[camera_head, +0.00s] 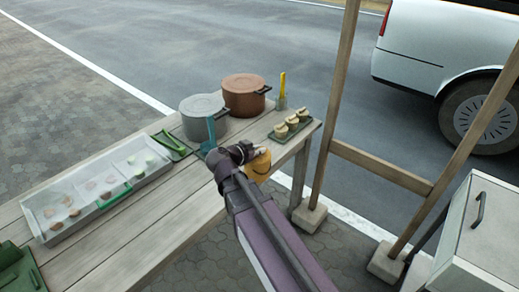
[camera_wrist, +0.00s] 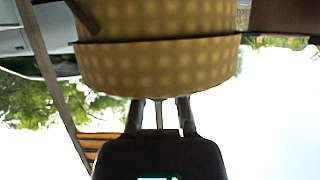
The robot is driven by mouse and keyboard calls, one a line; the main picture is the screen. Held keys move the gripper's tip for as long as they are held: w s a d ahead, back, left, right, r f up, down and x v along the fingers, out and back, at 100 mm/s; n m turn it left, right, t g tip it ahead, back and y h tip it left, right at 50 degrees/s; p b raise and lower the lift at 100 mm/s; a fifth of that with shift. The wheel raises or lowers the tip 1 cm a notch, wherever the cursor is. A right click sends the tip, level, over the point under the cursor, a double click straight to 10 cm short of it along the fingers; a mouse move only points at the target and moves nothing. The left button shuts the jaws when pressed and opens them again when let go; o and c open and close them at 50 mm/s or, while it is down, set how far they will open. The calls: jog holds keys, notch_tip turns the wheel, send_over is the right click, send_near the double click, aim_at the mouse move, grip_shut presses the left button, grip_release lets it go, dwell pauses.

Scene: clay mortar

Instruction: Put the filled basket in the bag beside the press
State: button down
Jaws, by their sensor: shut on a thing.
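A yellow-orange basket (camera_head: 258,168) is at the end of my arm, by the right front edge of the wooden table. In the wrist view the basket (camera_wrist: 160,62) is large, with a dotted yellow surface and a dark band. My gripper (camera_head: 243,152) is shut on the basket; its fingers also show in the wrist view (camera_wrist: 160,108), against the basket's edge. The basket's contents are not visible. I cannot make out a bag. A green object (camera_head: 20,270) at the lower left may be the press, but it is cut off by the frame.
The wooden table (camera_head: 120,255) carries a compartmented tray (camera_head: 55,230) with food pieces, a green tool (camera_head: 172,143), a grey pot (camera_head: 203,117), a brown pot (camera_head: 244,96) and a small tray (camera_head: 315,127) with several cups. Wooden posts (camera_head: 335,100) and a grey cabinet (camera_head: 490,235) stand right.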

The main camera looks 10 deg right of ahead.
jog(key=shift+r, duration=0.1)
notch_tip(320, 180, up, 28)
jog(key=p, duration=2.8)
jog(key=shift+f, duration=0.2)
jog(key=shift+a, duration=0.1)
